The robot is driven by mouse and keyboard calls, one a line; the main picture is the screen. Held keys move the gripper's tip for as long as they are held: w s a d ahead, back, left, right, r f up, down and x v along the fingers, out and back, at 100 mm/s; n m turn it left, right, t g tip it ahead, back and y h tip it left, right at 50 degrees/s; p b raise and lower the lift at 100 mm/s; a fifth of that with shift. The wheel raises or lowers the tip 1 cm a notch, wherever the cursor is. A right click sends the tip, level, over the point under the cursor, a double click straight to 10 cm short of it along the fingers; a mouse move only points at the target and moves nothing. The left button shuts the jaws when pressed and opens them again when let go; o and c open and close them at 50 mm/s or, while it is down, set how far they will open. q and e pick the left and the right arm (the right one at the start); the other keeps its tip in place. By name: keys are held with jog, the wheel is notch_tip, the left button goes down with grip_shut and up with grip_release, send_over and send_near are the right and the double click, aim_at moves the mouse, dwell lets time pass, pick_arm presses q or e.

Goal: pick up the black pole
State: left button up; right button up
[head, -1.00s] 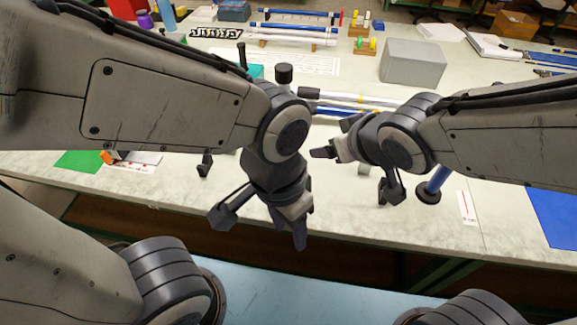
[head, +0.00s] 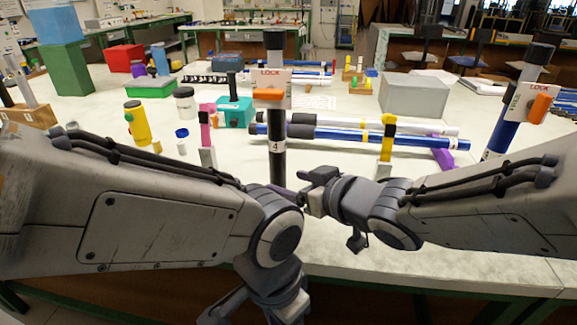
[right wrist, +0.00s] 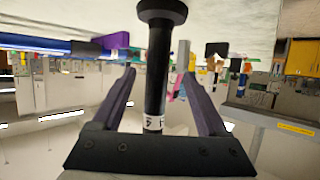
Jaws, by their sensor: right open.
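The black pole (head: 278,170) stands upright near the table's front, with a white "4" label and an orange-and-white LOCK tag near its top. My left arm hides its lower end in the head view. My right gripper (head: 303,194) is beside it at label height or a little lower. In the right wrist view, the black pole (right wrist: 157,70) shows between the two spread fingers of the right gripper (right wrist: 160,78), with its round base at the top of the picture. My left gripper (head: 285,305) hangs low at the bottom of the head view, its jaws partly hidden.
A blue pole (head: 500,140) with a LOCK tag stands at the right. Blue and white rods (head: 360,134) lie on stands behind the black pole. A pink-topped post (head: 205,130), a teal box (head: 235,112) and a yellow bottle (head: 137,125) are to the left.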

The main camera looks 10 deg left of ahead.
jog(key=x, duration=0.2)
jog(key=b+x, duration=0.1)
jog(key=x, duration=0.2)
jog(key=b+x, duration=0.1)
jog(key=x, duration=0.2)
jog(key=shift+w+r, duration=0.25)
jog(key=shift+r, duration=0.05)
jog(key=shift+r, duration=0.1)
grip_shut()
